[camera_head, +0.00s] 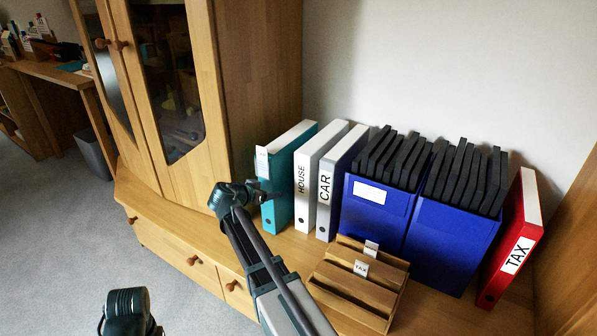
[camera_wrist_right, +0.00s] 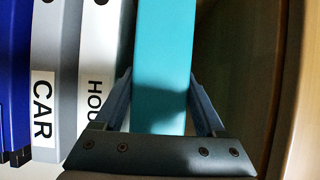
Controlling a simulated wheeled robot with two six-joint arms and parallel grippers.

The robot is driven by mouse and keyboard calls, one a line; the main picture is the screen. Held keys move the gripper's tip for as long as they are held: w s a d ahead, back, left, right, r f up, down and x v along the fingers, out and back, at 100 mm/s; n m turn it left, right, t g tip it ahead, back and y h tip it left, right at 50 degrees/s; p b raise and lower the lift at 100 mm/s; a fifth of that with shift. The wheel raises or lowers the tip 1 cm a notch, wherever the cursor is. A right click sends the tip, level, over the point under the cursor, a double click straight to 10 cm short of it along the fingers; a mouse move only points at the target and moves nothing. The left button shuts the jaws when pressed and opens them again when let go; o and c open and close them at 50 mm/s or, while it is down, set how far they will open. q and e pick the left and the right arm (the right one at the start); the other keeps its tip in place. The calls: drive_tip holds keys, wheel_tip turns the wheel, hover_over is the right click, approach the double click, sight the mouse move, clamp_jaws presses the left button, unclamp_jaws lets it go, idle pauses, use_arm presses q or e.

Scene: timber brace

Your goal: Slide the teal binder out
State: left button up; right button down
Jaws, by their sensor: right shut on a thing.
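The teal binder (camera_head: 285,180) stands upright at the left end of a row on the wooden cabinet top, with a white tag at its upper front edge. My right gripper (camera_head: 261,191) is at its front edge. In the right wrist view, the two fingers of the right gripper (camera_wrist_right: 160,85) lie along both sides of the teal binder's spine (camera_wrist_right: 161,50) and are shut on it. The binder's far end is hidden. A dark part of my left arm shows at the bottom left of the head view; its gripper fingers are not visible.
The white HOUSE binder (camera_head: 311,180) stands just right of the teal one, then the grey CAR binder (camera_head: 331,182). Blue file boxes (camera_head: 373,206) and a red TAX binder (camera_head: 515,240) follow. A wooden tray (camera_head: 350,290) sits in front; a tall cabinet (camera_head: 262,80) stands left.

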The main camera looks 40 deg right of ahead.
drive_tip(key=shift+s+a, duration=0.3)
drive_tip(key=shift+a, duration=0.35)
drive_tip(key=shift+s+a, duration=0.25)
drive_tip(key=shift+a, duration=0.35)
drive_tip(key=shift+c, duration=0.6)
unclamp_jaws()
drive_tip(key=p+v, duration=0.4)
drive_tip(key=v, duration=0.4)
